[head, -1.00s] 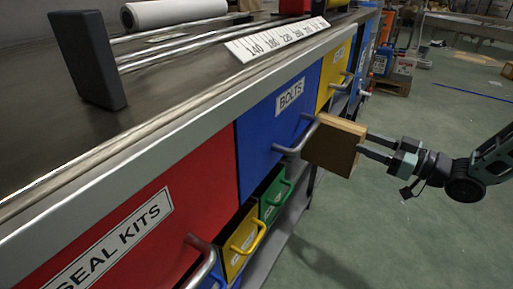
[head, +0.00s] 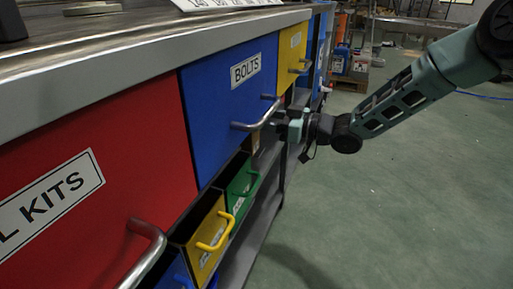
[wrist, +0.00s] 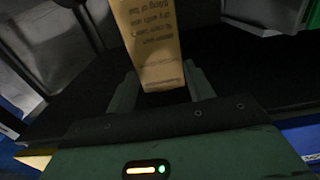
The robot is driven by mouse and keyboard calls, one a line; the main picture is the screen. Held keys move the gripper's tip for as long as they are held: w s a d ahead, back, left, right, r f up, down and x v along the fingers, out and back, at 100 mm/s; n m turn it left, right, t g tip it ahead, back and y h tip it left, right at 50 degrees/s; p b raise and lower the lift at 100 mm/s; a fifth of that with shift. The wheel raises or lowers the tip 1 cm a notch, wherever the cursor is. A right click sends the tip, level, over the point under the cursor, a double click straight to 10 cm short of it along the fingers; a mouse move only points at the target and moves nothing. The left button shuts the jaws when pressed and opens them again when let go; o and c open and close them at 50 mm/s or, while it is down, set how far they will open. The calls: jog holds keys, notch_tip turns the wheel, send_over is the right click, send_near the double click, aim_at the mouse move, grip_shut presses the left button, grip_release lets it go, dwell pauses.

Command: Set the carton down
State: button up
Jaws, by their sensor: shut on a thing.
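The carton is a tan cardboard box with lines of dark print, seen close up in the wrist view (wrist: 150,45). My gripper (wrist: 160,84) is shut on its near end, one finger on each side. In the head view my gripper (head: 280,127) is at the front of the drawer unit, beside the handle of the blue BOLTS drawer (head: 228,95). The carton is mostly hidden there behind the handle and the drawer front. Beyond the carton, the wrist view shows a dark flat surface (wrist: 235,70). I cannot tell whether the carton touches it.
A red drawer (head: 100,130) and a yellow drawer (head: 292,55) flank the blue one, with protruding metal handles. Small yellow (head: 208,240) and green (head: 240,188) bins sit below. The worktop (head: 120,45) overhangs them. The green floor (head: 400,190) at right is clear.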

aim_at(256, 140)
jog(key=f+b, duration=0.1)
jog(key=f, duration=0.1)
jog(key=a+f+b, duration=0.1)
jog(key=f+b, duration=0.1)
jog(key=a+f+b, duration=0.1)
jog(key=f+b, duration=0.1)
jog(key=f, duration=0.1)
jog(key=shift+w, duration=0.3)
jog(key=shift+a+f, duration=0.1)
jog(key=shift+w, duration=0.1)
jog(key=o, duration=1.2)
